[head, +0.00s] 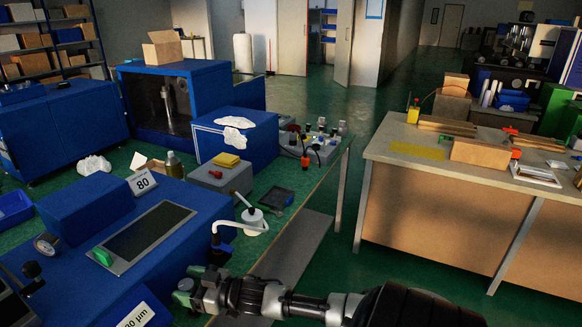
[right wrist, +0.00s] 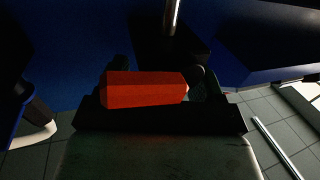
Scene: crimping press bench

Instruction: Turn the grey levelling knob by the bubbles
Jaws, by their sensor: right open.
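My right gripper (head: 192,287) is at the right edge of the blue machine (head: 75,250), its arm coming in from the lower right. A small grey rounded part (head: 185,284) shows at its fingertips; I cannot tell whether this is the levelling knob. No bubbles can be made out. In the right wrist view, the dark fingers of my right gripper (right wrist: 160,78) stand apart. A red faceted piece (right wrist: 145,89) lies across the view in front of them; I cannot tell whether it touches them. My left gripper is not in view.
A wooden-fronted bench (head: 440,200) stands right, across a clear green floor.

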